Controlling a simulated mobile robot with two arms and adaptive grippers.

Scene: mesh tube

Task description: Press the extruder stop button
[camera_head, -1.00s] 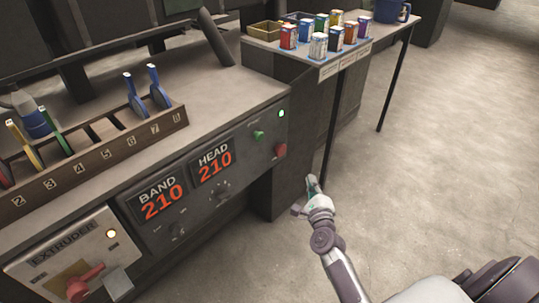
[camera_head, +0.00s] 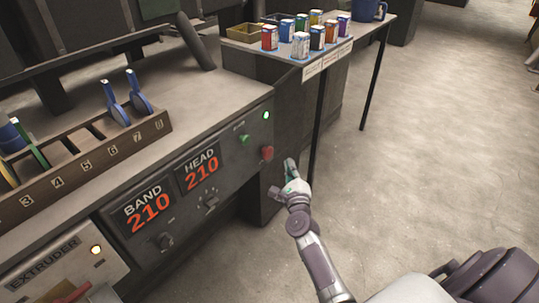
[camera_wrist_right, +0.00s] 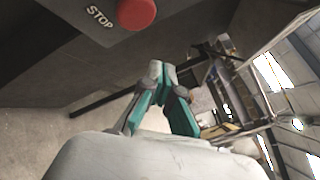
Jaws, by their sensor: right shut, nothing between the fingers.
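The red stop button (camera_head: 267,153) sits on the right end of the dark control panel, below a lit green lamp and to the right of a green button. In the right wrist view the red button (camera_wrist_right: 136,13) shows at the top edge beside the word STOP. My right gripper (camera_head: 289,166) is shut and empty, just right of the red button and apart from it. In the right wrist view its teal-padded fingertips (camera_wrist_right: 162,70) meet below the button. My left gripper is not in view.
The panel (camera_head: 228,160) has BAND and HEAD displays reading 210. An extruder box (camera_head: 55,270) with a red switch is at lower left. A rack (camera_head: 85,150) with handles lies on the bench. A side table (camera_head: 310,66) holds several small boxes. Open floor lies to the right.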

